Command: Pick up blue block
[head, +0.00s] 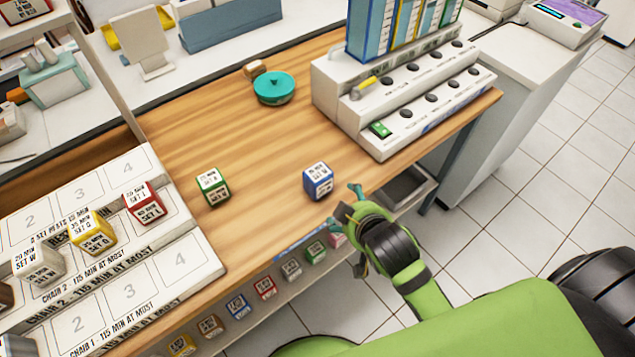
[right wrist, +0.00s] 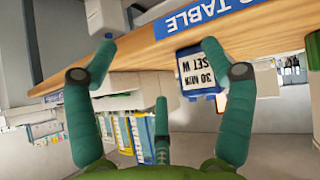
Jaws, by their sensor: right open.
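The blue block (head: 317,181), a small cube with blue edges and white printed labels, stands on the wooden table near its front edge. In the right wrist view the same block (right wrist: 203,76) appears upside down, with "30 MIN SET W" on its face, close to the finger on the picture's right. My right gripper (head: 345,206) is open at the table's front edge, just right of and nearer than the block. Its teal fingers (right wrist: 160,50) are spread and hold nothing. The block is apart from the fingers in the head view. My left gripper is out of view.
A green block (head: 213,187) stands left of the blue one. A stepped white rack (head: 185,265) with several blocks is at the left. A teal round container (head: 273,88) and a white console (head: 400,105) stand behind. A lower shelf holds several blocks. The wood between is clear.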

